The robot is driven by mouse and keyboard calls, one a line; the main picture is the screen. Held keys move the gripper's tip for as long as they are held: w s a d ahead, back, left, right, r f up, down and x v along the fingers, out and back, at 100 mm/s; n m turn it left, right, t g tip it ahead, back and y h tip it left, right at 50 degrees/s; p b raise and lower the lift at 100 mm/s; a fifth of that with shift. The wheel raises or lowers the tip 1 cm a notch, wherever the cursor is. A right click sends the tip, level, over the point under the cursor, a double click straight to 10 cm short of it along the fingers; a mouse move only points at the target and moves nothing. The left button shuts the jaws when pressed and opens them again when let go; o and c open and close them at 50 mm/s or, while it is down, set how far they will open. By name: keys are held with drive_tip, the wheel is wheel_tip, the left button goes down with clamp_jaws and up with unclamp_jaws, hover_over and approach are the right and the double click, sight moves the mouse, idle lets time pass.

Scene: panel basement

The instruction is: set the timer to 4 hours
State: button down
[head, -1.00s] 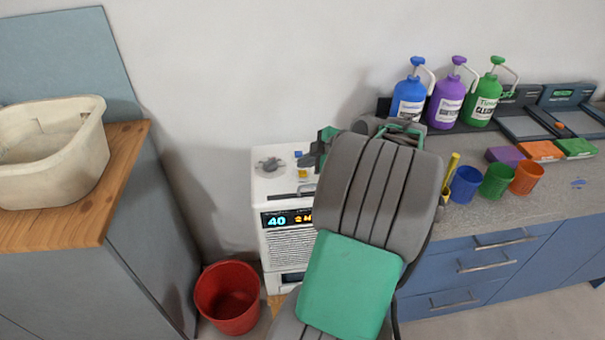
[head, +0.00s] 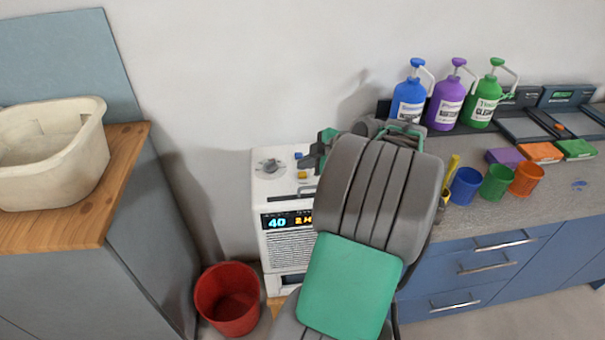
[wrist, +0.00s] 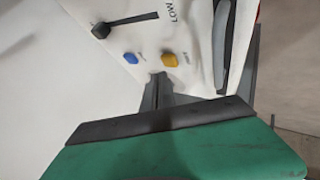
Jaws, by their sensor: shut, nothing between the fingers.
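The wrist view shows the blue button (wrist: 131,58) and the yellow button (wrist: 170,59) side by side. My gripper (wrist: 158,80) is shut and empty, its tip just short of the yellow button. I cannot tell whether it touches the top.
A red bucket (head: 228,298) stands left of the appliance. A wooden-topped cabinet (head: 122,170) with a cream basin (head: 75,160) is at left. A counter (head: 470,220) at right holds pump bottles, cups and coloured boxes.

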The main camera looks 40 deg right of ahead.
sight(305, 175)
idle(0.7)
drive_tip(key=shift+f+b, duration=0.45)
drive_tip(key=shift+b, duration=0.2)
drive_tip(key=shift+f+b, duration=0.45)
drive_tip(key=shift+b, duration=0.05)
idle(0.3)
drive_tip(key=shift+r, duration=0.1)
drive_tip(key=shift+r+p, duration=0.4)
drive_tip(key=shift+r, duration=0.4)
drive_tip(key=shift+r+p, duration=1.35)
drive_tip(key=shift+r, duration=1.15)
